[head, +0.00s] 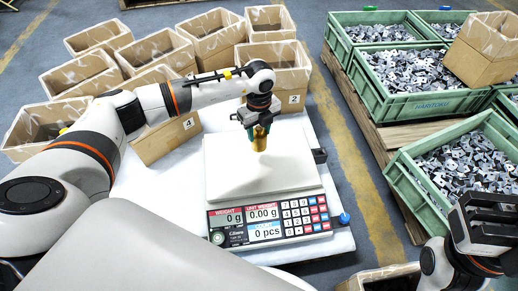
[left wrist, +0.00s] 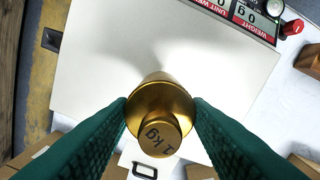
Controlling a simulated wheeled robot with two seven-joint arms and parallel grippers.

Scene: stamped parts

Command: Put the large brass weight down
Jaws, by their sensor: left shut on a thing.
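The large brass weight (head: 260,139) is upright in my left gripper (head: 259,122), above the pan of the white counting scale (head: 225,175). In the left wrist view the weight (left wrist: 160,112) is marked "1 kg" and sits between the two green fingers, which touch its sides. The scale pan (left wrist: 120,50) lies below it, and the weight is near the pan's edge in that view. The scale display (head: 263,213) reads 0 g, 0.00 g and 0 pcs. My right gripper (head: 492,222) is at the lower right, away from the scale; its fingertips are hard to make out.
Green crates (head: 415,100) full of stamped metal parts stand at right, with a cardboard box (head: 480,55) on one. Most of the pan is clear.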

